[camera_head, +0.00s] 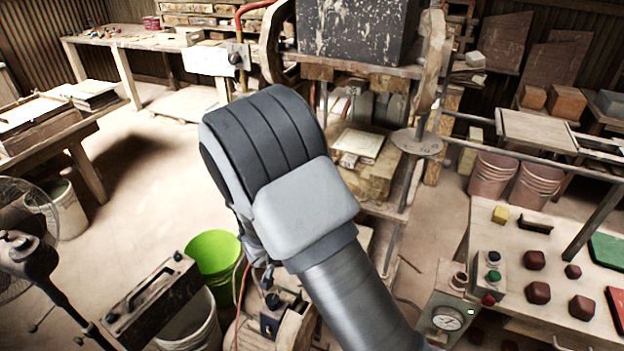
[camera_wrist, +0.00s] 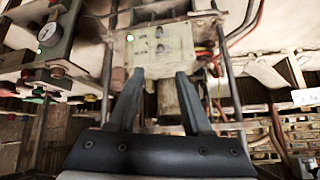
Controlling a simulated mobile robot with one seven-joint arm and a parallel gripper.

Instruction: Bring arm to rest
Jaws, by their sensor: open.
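My arm reaches up through the middle of the head view, its grey links covering part of the tile press (camera_head: 355,40). My gripper is hidden in the head view. In the wrist view my gripper (camera_wrist: 159,80) shows two dark fingers, spread apart with nothing between them. Beyond the fingers stands part of the press, with a pale plate (camera_wrist: 160,48) and metal rods. In the head view a light tile or plate (camera_head: 358,144) lies on the press bed, right of my arm.
A gauge box (camera_head: 447,312) stands near my arm. A green bucket (camera_head: 213,254) and a fan (camera_head: 25,240) are at left. Open floor lies left of my arm.

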